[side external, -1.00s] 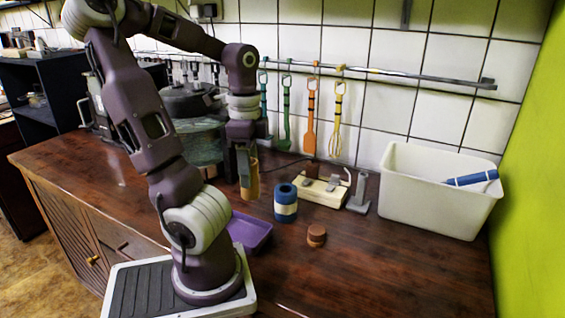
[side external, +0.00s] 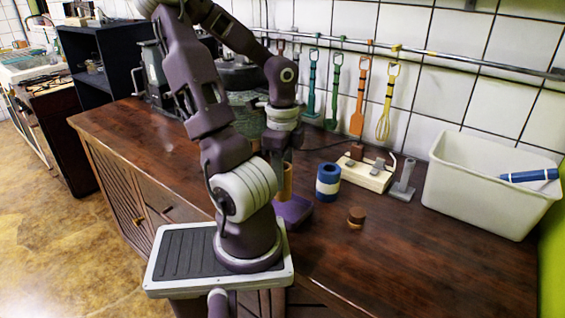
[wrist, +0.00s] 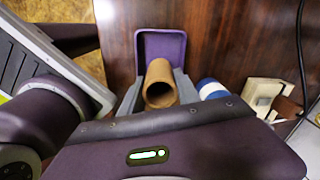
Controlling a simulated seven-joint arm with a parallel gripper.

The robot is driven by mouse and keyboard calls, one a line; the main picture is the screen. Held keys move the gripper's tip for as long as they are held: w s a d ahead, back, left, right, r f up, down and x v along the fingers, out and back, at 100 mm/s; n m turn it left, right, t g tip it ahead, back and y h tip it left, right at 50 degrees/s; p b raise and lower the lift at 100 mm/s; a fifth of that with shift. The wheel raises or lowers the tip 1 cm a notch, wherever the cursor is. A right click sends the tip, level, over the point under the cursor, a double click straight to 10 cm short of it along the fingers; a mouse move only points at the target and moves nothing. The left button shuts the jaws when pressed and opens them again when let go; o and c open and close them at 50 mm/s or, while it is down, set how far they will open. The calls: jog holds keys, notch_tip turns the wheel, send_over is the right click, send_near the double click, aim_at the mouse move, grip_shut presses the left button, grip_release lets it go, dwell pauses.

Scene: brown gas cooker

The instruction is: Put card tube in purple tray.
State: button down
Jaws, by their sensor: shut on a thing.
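The card tube (wrist: 159,92) is a tan, open-ended cylinder. My gripper (wrist: 158,86) is shut on it, with one grey finger on each side. The purple tray (wrist: 162,36) lies on the brown counter, and the tube overlaps its near part in the wrist view. In the side view the tube (side external: 287,182) looks upright, just above or at the back of the tray (side external: 293,213). My arm partly hides both there. I cannot tell whether the tube touches the tray.
A blue roll with a white band (side external: 328,182) stands close to the right of the tray. A small brown round piece (side external: 356,217), a wooden block with grey parts (side external: 366,174), a grey stand (side external: 403,182) and a white bin (side external: 480,195) are farther right. The front right counter is clear.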

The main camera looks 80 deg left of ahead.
jog(key=shift+f, duration=0.55)
jog(key=shift+f, duration=1.45)
jog(key=c, duration=0.8)
grip_release()
jog(key=c, duration=0.4)
jog(key=shift+o, duration=0.2)
notch_tip(320, 180, up, 7)
